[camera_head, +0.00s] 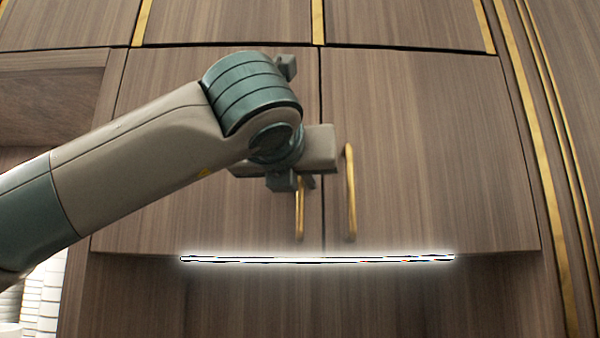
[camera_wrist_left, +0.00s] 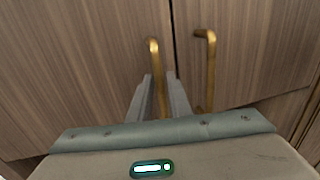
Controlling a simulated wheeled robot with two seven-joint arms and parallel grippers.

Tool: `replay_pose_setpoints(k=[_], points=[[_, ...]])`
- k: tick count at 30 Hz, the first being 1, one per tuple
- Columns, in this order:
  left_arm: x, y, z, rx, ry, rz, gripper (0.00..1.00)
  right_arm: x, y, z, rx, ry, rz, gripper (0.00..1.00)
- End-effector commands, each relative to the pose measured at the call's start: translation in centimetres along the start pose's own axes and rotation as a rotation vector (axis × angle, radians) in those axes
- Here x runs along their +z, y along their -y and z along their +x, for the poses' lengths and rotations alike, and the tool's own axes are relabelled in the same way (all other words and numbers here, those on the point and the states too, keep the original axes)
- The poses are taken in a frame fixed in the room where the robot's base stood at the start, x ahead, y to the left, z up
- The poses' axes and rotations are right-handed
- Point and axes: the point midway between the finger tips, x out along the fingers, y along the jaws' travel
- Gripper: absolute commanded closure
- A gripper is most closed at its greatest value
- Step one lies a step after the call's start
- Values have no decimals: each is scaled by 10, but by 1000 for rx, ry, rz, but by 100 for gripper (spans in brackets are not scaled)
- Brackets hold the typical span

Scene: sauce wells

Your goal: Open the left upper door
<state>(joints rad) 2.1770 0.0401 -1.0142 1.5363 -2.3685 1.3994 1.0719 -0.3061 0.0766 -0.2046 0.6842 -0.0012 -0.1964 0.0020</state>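The left upper door (camera_head: 160,215) is a brown wood-grain panel, closed and level with the right upper door (camera_head: 430,150). Its gold vertical bar handle (camera_head: 299,215) is near the middle seam, partly hidden by my left gripper (camera_head: 303,182). In the left wrist view, the two grey fingers (camera_wrist_left: 159,88) are spread on either side of the left door's handle (camera_wrist_left: 154,55). Small gaps show between handle and fingers, so the gripper looks open around it. Whether either finger touches the handle is hard to tell. My right gripper is in neither view.
The right door's gold handle (camera_head: 350,195) stands just right of my left gripper and shows in the wrist view (camera_wrist_left: 210,70). A bright light strip (camera_head: 320,260) runs under the doors. An open shelf (camera_head: 45,100) is at the far left.

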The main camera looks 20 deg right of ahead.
Motion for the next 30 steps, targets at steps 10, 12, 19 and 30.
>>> replay_pose_setpoints(k=[10,12,19,30], points=[[0,0,6,0,0,0,83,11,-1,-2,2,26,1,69],[0,0,6,0,0,0,83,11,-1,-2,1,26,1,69],[0,0,6,0,0,0,100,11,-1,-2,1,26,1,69],[-2,0,-1,-19,1,0,100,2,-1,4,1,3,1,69]])
